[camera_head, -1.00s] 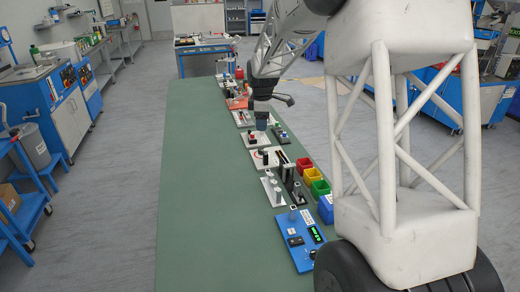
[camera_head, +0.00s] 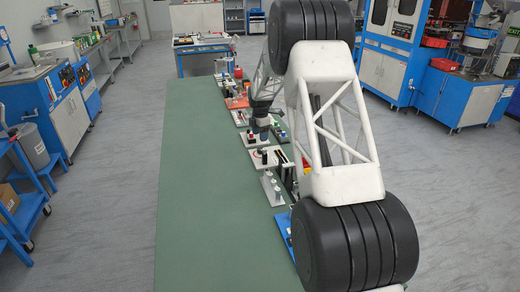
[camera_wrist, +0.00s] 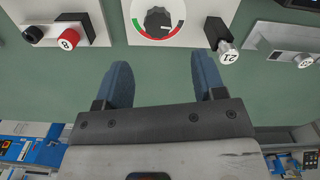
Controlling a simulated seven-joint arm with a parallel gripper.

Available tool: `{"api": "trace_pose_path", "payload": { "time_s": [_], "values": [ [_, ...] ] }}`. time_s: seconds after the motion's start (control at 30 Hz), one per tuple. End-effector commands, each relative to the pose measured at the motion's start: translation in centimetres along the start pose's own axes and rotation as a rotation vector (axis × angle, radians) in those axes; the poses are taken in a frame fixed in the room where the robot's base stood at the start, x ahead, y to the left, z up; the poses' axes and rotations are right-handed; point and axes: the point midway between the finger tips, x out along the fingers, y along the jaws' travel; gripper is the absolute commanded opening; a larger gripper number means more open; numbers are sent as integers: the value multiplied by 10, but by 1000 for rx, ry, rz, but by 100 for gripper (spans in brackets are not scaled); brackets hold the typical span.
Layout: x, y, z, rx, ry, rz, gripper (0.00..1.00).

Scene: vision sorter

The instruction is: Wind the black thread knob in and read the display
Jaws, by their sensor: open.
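My gripper (camera_wrist: 162,66) is open and empty in the wrist view, its two blue fingers spread over bare green table. Just beyond the fingertips is a white plate with a black pointer knob (camera_wrist: 158,21) inside a red and green arc. A round black knob (camera_wrist: 32,35) and a red knob marked 8 (camera_wrist: 69,39) sit on a plate at the upper left. I cannot tell which black knob is the thread knob. In the head view my gripper (camera_head: 263,138) is low over the row of plates. No lit station display is visible; my arm covers most of the blue station (camera_head: 283,224).
A black block with a silver knob marked 12 (camera_wrist: 228,56) stands close to the right finger. Another silver knob (camera_wrist: 303,60) is farther right. The green table (camera_head: 205,200) is clear on its left side; fixtures line its right side.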

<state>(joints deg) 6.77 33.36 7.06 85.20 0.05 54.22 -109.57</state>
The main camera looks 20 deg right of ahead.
Motion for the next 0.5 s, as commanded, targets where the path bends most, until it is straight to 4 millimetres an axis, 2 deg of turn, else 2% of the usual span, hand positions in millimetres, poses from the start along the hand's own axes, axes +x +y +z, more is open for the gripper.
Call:
{"api": "trace_pose_path", "payload": {
  "time_s": [0.5],
  "values": [
    [5,2,1,-8,0,-1,63]
  ]
}}
